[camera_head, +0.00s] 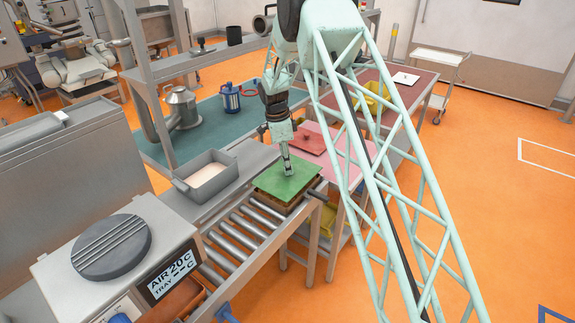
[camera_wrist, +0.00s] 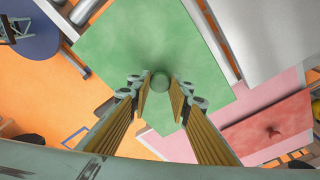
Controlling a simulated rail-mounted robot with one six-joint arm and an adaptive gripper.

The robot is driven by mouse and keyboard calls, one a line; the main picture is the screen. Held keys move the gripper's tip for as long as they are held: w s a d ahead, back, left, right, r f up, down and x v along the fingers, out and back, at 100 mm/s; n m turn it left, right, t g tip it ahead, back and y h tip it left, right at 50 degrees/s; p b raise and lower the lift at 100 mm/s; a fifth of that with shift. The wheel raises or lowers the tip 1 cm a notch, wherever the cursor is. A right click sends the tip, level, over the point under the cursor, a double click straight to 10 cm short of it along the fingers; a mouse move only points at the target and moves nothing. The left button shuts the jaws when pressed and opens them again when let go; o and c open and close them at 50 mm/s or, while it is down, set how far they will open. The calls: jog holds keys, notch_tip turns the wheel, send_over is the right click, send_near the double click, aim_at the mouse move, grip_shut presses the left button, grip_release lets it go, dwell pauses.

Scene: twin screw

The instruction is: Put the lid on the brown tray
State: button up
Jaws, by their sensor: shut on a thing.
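The green square lid (camera_head: 280,186) is over the brown tray (camera_head: 276,205) at the far end of the roller conveyor. Only a strip of the tray's side shows beneath the lid, and I cannot tell whether they touch. My gripper (camera_head: 287,172) points down at the middle of the lid. In the wrist view my gripper (camera_wrist: 160,95) has its fingers on either side of the lid's round green knob (camera_wrist: 160,82), shut on it. The lid (camera_wrist: 130,50) looks flat and hides the tray in that view.
A pink table (camera_head: 328,165) with a red lid (camera_head: 306,143) stands just behind. A grey bin (camera_head: 204,178) of pale material sits left of the conveyor rollers (camera_head: 235,240). A machine with a round grey top (camera_head: 112,247) stands at the near left.

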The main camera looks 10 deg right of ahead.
jog(key=shift+f+b, duration=0.5)
jog(key=shift+f, duration=0.5)
jog(key=shift+f+b, duration=0.55)
jog(key=shift+b, duration=0.55)
dwell(2.3)
dwell(0.5)
jog(key=o, duration=1.1)
jog(key=shift+o, duration=0.6)
jog(key=o, duration=0.4)
jog(key=shift+r, duration=0.15)
